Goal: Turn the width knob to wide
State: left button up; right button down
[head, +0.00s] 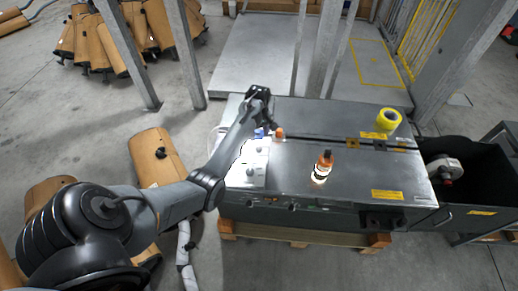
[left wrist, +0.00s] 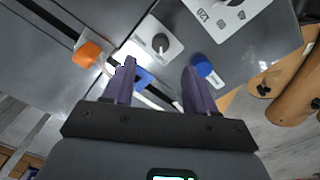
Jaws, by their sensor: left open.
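In the left wrist view, a dark round knob (left wrist: 160,42) sits on a white plate. A blue knob (left wrist: 203,66) is right of it and an orange knob (left wrist: 88,54) left of it. I cannot read a label that tells which is the width knob. My left gripper (head: 262,97) is over the machine's far left corner. In the left wrist view its fingers (left wrist: 158,75) are apart, with nothing held, partly covering a blue patch. My right gripper is out of view.
A black bin (head: 455,160) is at the right. Metal posts rise behind the machine.

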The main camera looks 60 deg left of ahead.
aim_at(259, 147)
pick_arm(q)
notch_tip(259, 147, down, 9)
jog(key=shift+f+b, duration=0.1)
jog(key=shift+b, duration=1.1)
